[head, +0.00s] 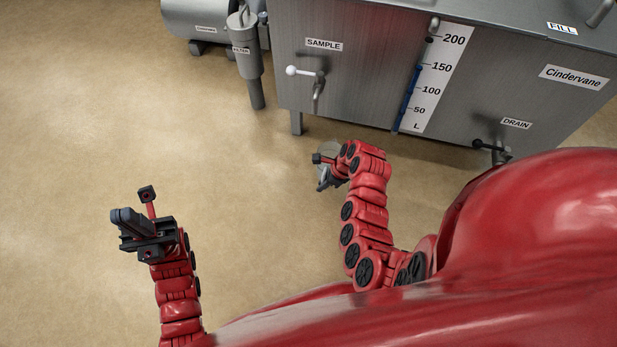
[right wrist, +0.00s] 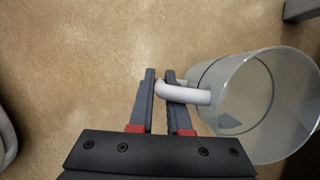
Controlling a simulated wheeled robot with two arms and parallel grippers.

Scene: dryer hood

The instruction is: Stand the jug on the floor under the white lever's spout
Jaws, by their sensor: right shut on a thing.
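The jug (right wrist: 262,110) is clear and greyish with a white handle (right wrist: 185,92), seen from above with its mouth open in the right wrist view. My right gripper (right wrist: 163,82) is shut on the handle. In the head view the jug (head: 329,149) shows only in part behind my right gripper (head: 326,180) and arm. The white lever (head: 293,71) is on the steel tank under the SAMPLE label. Its spout (head: 317,92) points down, and the jug appears just below it in the picture. Whether the jug touches the floor I cannot tell. My left gripper (head: 136,221) is away at the lower left, with its finger gap unclear.
The steel tank (head: 365,75) stands on legs, with a level scale (head: 437,78) and a black DRAIN lever (head: 480,144) at the right. A FILTER cylinder (head: 246,55) hangs left of the tank. The tan floor (head: 95,110) at left is clear.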

